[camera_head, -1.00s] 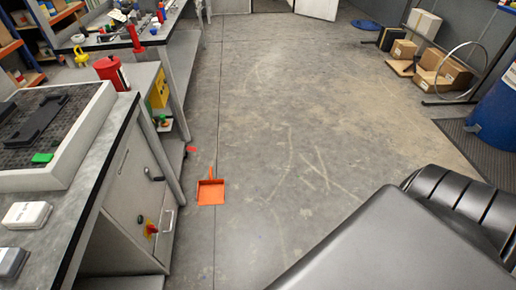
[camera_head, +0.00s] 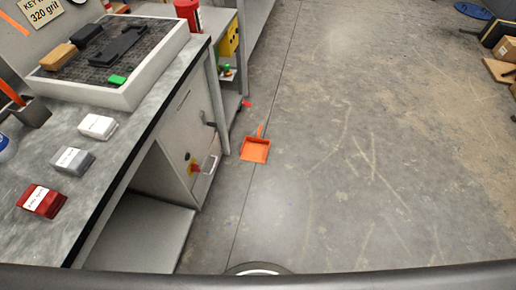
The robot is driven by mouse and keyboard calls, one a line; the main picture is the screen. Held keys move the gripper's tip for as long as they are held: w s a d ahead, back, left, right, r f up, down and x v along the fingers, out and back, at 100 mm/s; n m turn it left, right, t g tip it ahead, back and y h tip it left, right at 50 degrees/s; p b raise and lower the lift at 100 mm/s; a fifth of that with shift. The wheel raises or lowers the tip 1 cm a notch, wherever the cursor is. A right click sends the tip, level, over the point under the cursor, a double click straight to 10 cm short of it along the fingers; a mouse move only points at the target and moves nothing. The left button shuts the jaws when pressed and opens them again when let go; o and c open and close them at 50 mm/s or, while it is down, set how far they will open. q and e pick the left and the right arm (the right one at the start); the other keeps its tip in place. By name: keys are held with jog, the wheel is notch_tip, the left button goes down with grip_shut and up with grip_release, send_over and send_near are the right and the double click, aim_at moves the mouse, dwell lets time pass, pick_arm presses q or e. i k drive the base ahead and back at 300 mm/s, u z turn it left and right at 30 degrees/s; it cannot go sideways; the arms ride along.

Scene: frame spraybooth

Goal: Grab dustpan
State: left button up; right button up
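The orange dustpan (camera_head: 255,150) lies on the concrete floor, right of the workbench's cabinet. Its short handle (camera_head: 261,131) points away from me. Neither of my grippers shows in the head view. Nothing is touching the dustpan.
A grey workbench (camera_head: 150,128) runs along the left, with a white-rimmed tray (camera_head: 160,75) and several small boxes on top. Its cabinet (camera_head: 180,150) has knobs and a handle facing the floor. The floor (camera_head: 370,170) right of the dustpan is open. Cardboard boxes (camera_head: 505,50) stand far right.

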aim_at(253, 149)
jog(key=z, duration=0.8)
jog(key=i, duration=4.95)
jog(key=u, duration=4.05)
